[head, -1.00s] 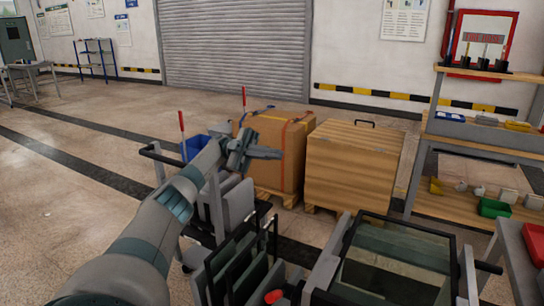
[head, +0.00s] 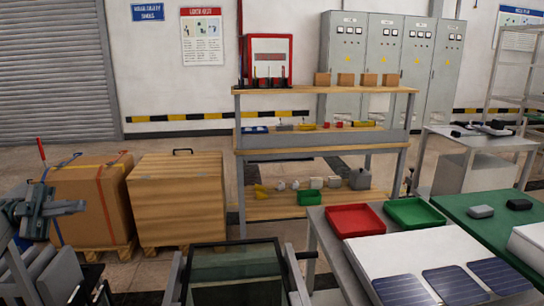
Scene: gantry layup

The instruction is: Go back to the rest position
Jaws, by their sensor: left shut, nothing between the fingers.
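My left gripper (head: 62,208) is at the far left edge of the head view. Its fingers are together and point to the right, with nothing between them. It is in front of the cardboard box, above some grey and dark parts at the lower left. My right gripper does not show in the head view.
A strapped cardboard box (head: 95,200) and a wooden crate (head: 178,198) stand on pallets at the left. A dark-framed glass panel (head: 235,268) is at bottom centre. A red tray (head: 355,220) and a green tray (head: 414,212) lie on a table at the right. Shelving (head: 325,141) stands behind.

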